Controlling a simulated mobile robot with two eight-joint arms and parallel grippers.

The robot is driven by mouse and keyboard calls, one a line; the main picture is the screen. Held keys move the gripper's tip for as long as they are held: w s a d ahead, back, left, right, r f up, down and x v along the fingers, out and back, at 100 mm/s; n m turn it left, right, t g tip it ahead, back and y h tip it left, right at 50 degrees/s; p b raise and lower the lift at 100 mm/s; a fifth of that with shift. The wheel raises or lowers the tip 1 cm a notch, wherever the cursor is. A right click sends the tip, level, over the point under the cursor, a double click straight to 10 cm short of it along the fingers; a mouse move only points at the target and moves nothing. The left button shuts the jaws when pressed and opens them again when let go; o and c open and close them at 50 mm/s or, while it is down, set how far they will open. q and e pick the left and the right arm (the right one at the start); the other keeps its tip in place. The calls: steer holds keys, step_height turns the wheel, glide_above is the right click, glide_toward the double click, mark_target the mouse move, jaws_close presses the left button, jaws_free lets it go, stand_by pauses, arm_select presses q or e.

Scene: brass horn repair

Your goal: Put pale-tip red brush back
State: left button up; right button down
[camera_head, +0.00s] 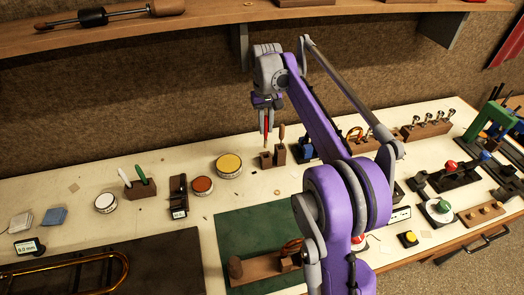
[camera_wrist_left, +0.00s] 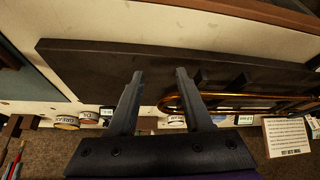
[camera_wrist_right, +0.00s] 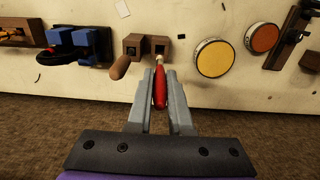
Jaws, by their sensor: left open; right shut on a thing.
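My right gripper (camera_head: 266,120) is shut on a slim red brush (camera_head: 267,132), which hangs upright above the bench. In the right wrist view the brush (camera_wrist_right: 160,90) lies between the fingers, its pale tip pointing away toward two small wooden blocks. The left block (camera_wrist_right: 131,46) there has a brown-handled tool (camera_wrist_right: 120,68) in it. The other block (camera_wrist_right: 160,45) shows a dark hole and lies just beyond the pale tip. In the head view the empty-looking block (camera_head: 266,160) is below the brush. My left gripper (camera_wrist_left: 160,75) is open and empty over a dark mat (camera_wrist_left: 100,62).
A yellow-topped tin (camera_head: 229,165) and a red-topped tin (camera_head: 201,186) stand left of the blocks. A blue-and-black fixture (camera_head: 303,152) is close on their right. A brass slide (camera_wrist_left: 235,96) lies on the dark mat. A green mat (camera_head: 240,225) lies in front.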

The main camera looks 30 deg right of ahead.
mark_target(266, 117)
arm_select(q)
steer(key=shift+s+f, duration=0.25)
steer(key=shift+s, duration=0.15)
arm_select(e)
steer(key=f, duration=0.4)
steer(key=shift+s, duration=0.3)
arm_select(q)
steer(key=shift+w+f, duration=0.1)
steer(key=shift+f, duration=0.05)
arm_select(e)
steer(key=shift+w+f, duration=0.15)
steer(key=shift+f, duration=1.9)
steer(key=shift+f, duration=0.1)
arm_select(q)
steer(key=shift+b, duration=0.3)
arm_select(e)
steer(key=c, duration=0.8)
jaws_free()
steer(key=shift+r, duration=0.2)
arm_select(q)
steer(key=shift+w+r+p, duration=0.35)
steer(key=shift+r+p, duration=0.3)
steer(key=shift+r, duration=0.15)
arm_select(e)
step_height(266, 117, up, 12)
steer(key=shift+f, duration=0.1)
